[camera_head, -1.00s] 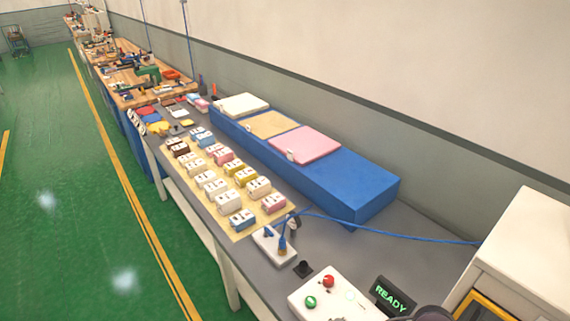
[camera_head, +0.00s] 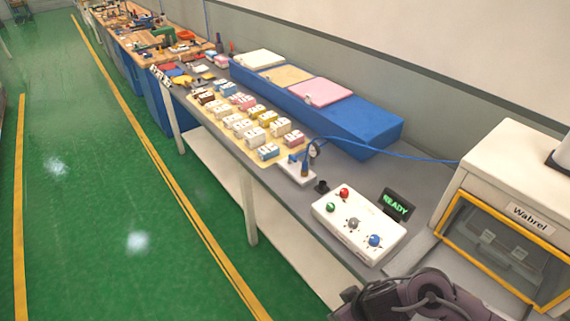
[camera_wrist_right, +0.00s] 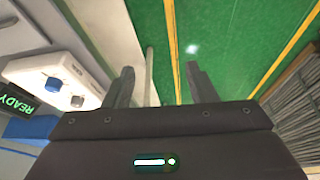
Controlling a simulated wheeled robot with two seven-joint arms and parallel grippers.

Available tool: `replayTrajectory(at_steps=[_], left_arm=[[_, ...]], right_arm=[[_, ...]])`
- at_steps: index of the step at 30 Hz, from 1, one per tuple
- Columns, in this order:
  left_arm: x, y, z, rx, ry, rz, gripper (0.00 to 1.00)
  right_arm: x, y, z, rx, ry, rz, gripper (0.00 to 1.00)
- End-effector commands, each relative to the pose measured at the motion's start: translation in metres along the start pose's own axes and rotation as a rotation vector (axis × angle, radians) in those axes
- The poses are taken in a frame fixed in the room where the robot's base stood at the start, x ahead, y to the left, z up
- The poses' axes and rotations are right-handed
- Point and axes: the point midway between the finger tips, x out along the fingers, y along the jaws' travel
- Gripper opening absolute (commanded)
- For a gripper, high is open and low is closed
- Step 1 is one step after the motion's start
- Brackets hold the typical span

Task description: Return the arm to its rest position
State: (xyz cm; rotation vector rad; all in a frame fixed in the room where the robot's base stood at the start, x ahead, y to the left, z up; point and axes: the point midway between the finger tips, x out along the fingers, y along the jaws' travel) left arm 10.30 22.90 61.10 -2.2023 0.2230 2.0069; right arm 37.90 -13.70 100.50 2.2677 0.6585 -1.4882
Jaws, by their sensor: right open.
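My right gripper (camera_wrist_right: 160,88) is open and empty in the right wrist view, its two dark fingers apart above the green floor and the table's edge. In the head view, part of my dark arm shows at the bottom right, in front of the table; its fingers cannot be made out there. My left gripper is in neither view.
A white control box (camera_head: 358,226) with coloured buttons and a READY display (camera_head: 396,206) stand on the grey table. A white machine with a yellow-framed window (camera_head: 505,250) is at right. Green floor (camera_head: 90,200) is clear.

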Motion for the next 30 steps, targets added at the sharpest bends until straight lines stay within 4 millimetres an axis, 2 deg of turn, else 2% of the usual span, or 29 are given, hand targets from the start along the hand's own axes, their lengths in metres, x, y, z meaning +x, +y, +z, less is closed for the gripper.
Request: replayTrajectory(at_steps=[1, 5, 11, 17, 19, 23, 24, 26, 27, 29, 30], left_arm=[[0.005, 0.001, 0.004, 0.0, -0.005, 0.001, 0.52], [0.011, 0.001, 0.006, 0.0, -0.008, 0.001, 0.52], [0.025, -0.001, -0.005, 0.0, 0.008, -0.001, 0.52], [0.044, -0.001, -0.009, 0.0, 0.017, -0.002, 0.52], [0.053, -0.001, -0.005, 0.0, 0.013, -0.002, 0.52], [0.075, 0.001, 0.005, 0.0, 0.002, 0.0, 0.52], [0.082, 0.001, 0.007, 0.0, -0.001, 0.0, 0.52], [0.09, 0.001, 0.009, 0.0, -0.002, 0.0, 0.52], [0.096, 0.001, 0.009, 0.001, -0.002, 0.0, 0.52], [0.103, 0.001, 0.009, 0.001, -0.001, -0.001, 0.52], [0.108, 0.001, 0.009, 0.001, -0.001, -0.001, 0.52]], right_arm=[[0.011, 0.001, 0.001, 0.013, 0.0, -0.007, 0.51], [0.031, 0.004, 0.001, 0.036, 0.004, -0.026, 0.51], [0.074, 0.012, 0.004, 0.088, 0.015, -0.057, 0.51], [0.14, 0.026, 0.022, 0.168, 0.029, -0.083, 0.51], [0.171, 0.032, 0.037, 0.206, 0.033, -0.087, 0.51], [0.241, 0.04, 0.088, 0.289, 0.03, -0.078, 0.51], [0.263, 0.04, 0.11, 0.313, 0.024, -0.069, 0.51], [0.292, 0.038, 0.146, 0.342, 0.008, -0.052, 0.51], [0.309, 0.035, 0.171, 0.358, -0.006, -0.038, 0.51], [0.331, 0.027, 0.21, 0.378, -0.032, -0.018, 0.51], [0.344, 0.02, 0.237, 0.388, -0.054, -0.004, 0.51]])
